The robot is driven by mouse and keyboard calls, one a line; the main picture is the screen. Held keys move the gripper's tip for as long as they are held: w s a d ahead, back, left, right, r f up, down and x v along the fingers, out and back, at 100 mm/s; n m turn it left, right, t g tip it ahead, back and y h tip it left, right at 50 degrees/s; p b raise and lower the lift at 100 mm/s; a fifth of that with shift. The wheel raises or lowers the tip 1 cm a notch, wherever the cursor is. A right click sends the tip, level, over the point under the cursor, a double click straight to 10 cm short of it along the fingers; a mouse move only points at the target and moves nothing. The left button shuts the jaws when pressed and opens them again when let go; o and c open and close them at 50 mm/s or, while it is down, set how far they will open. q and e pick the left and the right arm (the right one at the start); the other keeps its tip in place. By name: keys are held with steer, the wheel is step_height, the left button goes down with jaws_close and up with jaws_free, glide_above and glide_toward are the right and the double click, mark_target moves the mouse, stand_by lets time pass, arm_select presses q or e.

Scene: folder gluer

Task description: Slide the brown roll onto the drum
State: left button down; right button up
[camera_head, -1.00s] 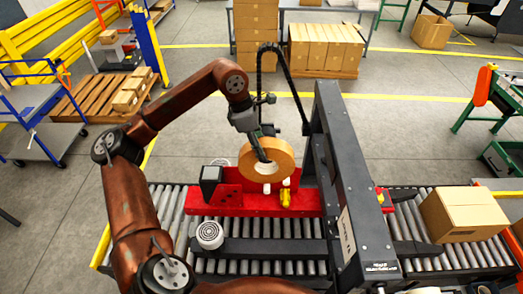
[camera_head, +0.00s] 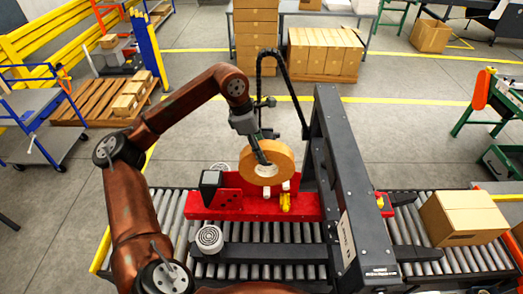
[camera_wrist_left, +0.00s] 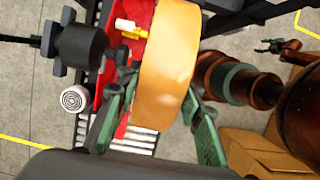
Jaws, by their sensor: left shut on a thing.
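The brown roll (camera_head: 283,160), a thick tan ring with an open centre, is upright above the red plate (camera_head: 240,204) of the machine. My left gripper (camera_head: 263,158) is shut on the roll's wall, one finger at its centre hole. In the left wrist view the roll (camera_wrist_left: 165,70) sits between the green finger pads. A black cylinder (camera_wrist_left: 82,45), possibly the drum, stands beside the roll, apart from it; it seems to be the black part (camera_head: 210,183) at the red plate's left end. A small dark claw (camera_wrist_left: 268,46), apparently my right gripper, is too small to read.
A tall dark frame (camera_head: 345,180) crosses the roller conveyor just right of the roll. A yellow part (camera_head: 285,202) is on the red plate below the roll. A white ringed disc (camera_head: 209,239) is in front. A carton (camera_head: 463,217) sits on the rollers at right.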

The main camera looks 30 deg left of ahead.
arm_select(q)
steer(key=shift+w+a+r, duration=0.1)
steer(key=shift+w+r, duration=0.05)
steer(key=shift+w+a+p, duration=0.4)
steer(key=shift+w, duration=0.3)
steer(key=shift+w+a, duration=0.25)
steer(key=shift+w, duration=0.15)
steer(key=shift+w, duration=0.1)
stand_by(0.5)
steer(key=shift+w+a+p, duration=0.5)
steer(key=shift+w+p, duration=0.05)
steer(key=shift+w, duration=0.25)
steer(key=shift+w+a+p, duration=0.5)
steer(key=shift+w, duration=0.25)
steer(key=shift+w+a, duration=0.1)
steer(key=shift+w, duration=0.05)
